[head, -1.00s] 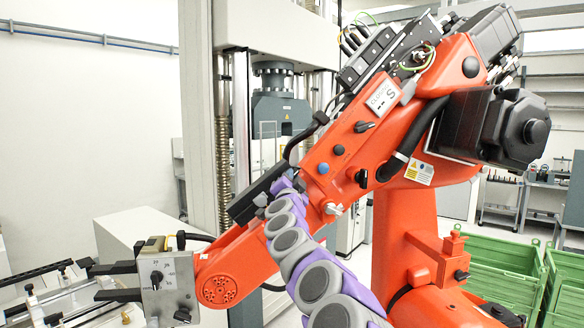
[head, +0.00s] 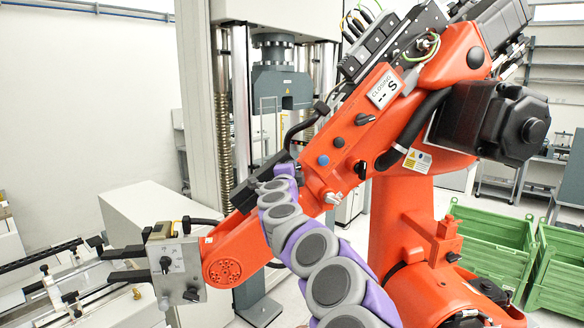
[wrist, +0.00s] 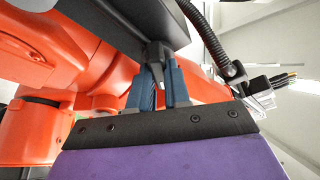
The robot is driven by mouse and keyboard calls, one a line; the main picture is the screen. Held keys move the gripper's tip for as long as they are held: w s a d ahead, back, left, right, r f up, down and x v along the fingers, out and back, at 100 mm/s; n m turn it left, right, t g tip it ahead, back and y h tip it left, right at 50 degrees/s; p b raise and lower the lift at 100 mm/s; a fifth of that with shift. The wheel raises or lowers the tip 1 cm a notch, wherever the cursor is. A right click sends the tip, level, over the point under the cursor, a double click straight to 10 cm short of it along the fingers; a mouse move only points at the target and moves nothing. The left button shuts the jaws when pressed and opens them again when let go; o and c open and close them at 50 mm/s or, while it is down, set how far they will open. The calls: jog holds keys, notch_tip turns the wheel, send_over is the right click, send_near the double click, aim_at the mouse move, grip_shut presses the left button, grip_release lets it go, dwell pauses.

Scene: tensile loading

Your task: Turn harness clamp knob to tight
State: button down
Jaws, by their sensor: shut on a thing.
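The harness clamp knob, a small black knob (wrist: 156,78), shows in the wrist view below a dark box-like housing (wrist: 110,22). My gripper (wrist: 163,88) has its two blue fingers on either side of the knob and is shut on it. The knob's tight mark and turn angle cannot be read. In the head view my purple and grey arm reaches up to the dark housing (head: 243,192) on the orange arm. My gripper's fingers and the held knob are hidden there.
The large orange robot arm (head: 395,225) stands close, with a black knob (head: 364,119) and a blue button (head: 323,160) on it. A black hose (wrist: 205,40) runs right of the gripper. Green bins (head: 495,245) stand at the right. A grey testing frame (head: 200,80) rises behind.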

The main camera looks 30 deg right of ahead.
jog(key=shift+a, duration=0.1)
dwell(0.3)
jog(key=c, duration=1.4)
grip_release()
jog(key=shift+c, duration=0.2)
jog(key=o, duration=0.4)
jog(key=shift+w+d+f, duration=0.1)
jog(key=shift+w+d, duration=0.1)
jog(key=shift+c, duration=0.2)
jog(key=shift+s, duration=0.1)
jog(key=b+v, duration=0.2)
jog(key=v, duration=1.5)
jog(key=shift+a+b, duration=0.2)
jog(key=shift+b, duration=0.15)
